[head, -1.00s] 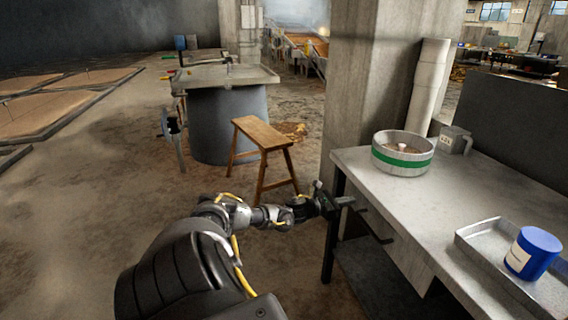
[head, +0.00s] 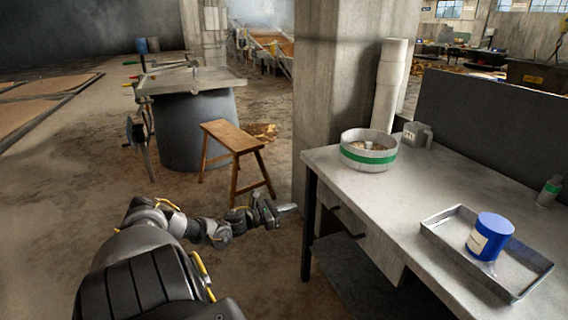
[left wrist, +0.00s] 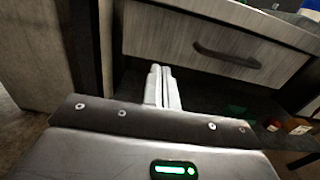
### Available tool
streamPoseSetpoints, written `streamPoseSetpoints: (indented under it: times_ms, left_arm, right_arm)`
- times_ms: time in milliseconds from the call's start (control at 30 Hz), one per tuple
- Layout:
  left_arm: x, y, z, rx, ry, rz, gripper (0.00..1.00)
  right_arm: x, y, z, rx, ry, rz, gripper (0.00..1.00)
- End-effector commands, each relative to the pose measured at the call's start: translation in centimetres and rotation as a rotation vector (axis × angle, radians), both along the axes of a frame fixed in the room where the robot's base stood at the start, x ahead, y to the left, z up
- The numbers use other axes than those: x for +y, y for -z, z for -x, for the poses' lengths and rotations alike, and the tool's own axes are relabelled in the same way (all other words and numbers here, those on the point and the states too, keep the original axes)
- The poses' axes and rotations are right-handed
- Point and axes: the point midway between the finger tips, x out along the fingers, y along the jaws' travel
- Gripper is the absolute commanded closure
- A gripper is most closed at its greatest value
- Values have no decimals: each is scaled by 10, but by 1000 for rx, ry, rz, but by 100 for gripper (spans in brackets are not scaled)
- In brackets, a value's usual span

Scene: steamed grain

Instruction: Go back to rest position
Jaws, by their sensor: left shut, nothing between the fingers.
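My left gripper (head: 288,208) is shut and empty, just left of the table's front leg in the head view. In the left wrist view its closed fingers (left wrist: 162,87) point at the table's drawer front (left wrist: 200,38) and the dark space beneath it, apart from both. My left arm reaches in from the bottom left. My right gripper shows in neither view.
The grey table (head: 410,215) on the right holds a round pan with a green band (head: 368,157), a grey jug (head: 417,134), and a metal tray (head: 513,284) with a blue canister (head: 490,236).

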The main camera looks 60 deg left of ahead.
Motion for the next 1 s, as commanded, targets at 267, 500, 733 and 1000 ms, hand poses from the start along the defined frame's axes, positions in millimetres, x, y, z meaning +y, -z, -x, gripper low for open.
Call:
streamPoseSetpoints:
  times_ms: [267, 500, 733, 1000]
  left_arm:
    - [3, 0, 15, 0, 2, 0, 100]
    - [3, 0, 16, 0, 2, 0, 100]
    - [3, 1, 16, 8, -1, 31, 100]
    - [34, 40, 5, 192, -357, 634, 100]
  right_arm:
    - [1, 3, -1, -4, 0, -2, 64]
    - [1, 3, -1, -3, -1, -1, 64]
    - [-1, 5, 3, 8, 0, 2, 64]
    - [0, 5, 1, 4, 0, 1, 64]
